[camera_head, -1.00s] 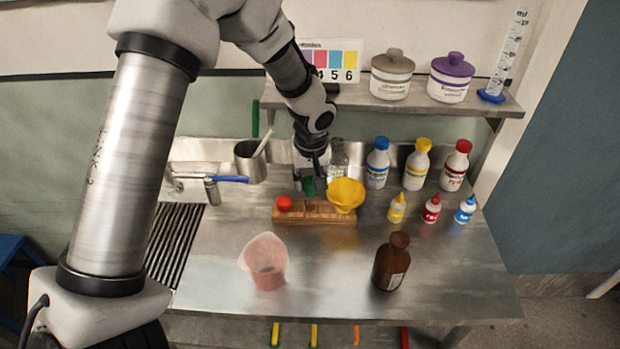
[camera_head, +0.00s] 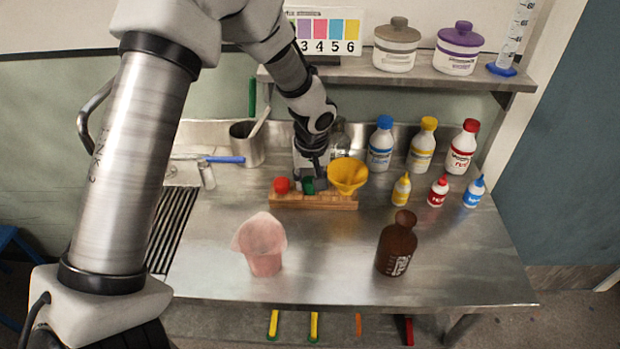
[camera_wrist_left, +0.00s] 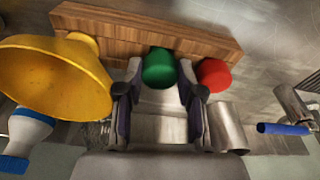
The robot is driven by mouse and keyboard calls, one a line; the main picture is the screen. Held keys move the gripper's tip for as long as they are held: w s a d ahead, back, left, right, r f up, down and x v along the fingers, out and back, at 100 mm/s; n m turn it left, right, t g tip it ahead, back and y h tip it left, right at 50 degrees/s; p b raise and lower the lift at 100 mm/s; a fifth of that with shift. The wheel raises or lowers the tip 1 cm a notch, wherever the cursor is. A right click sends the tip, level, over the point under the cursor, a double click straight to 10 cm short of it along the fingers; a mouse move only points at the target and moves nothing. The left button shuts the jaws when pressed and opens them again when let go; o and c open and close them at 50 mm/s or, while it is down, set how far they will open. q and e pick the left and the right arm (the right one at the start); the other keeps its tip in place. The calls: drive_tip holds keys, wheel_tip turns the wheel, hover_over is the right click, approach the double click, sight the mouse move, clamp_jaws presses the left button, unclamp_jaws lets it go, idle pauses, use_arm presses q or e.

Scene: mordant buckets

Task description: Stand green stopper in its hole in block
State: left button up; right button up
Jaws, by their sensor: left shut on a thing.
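The green stopper (camera_head: 309,186) is held between the fingers of my left gripper (camera_head: 310,179). It is at the wooden block (camera_head: 290,202), between the red stopper (camera_head: 281,185) and the yellow funnel (camera_head: 347,176). In the left wrist view the green stopper (camera_wrist_left: 159,66) sits between the two fingertips, against the block (camera_wrist_left: 130,28). Its lower end and the hole are hidden, so I cannot tell how deep it sits. The red stopper (camera_wrist_left: 213,74) and the funnel (camera_wrist_left: 55,75) stand on either side of it. My right gripper is not in view.
A clear glass bottle (camera_head: 341,137) stands behind the funnel. White bottles with coloured caps stand at the right. A metal cup (camera_head: 247,145) is at back left.

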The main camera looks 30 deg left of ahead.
use_arm(q)
drive_tip(key=o, duration=1)
drive_tip(key=r, duration=0.4)
drive_tip(key=s+d+r, duration=0.1)
drive_tip(key=r, duration=0.6)
drive_tip(key=shift+s+d+r, duration=0.2)
drive_tip(key=shift+r, duration=0.2)
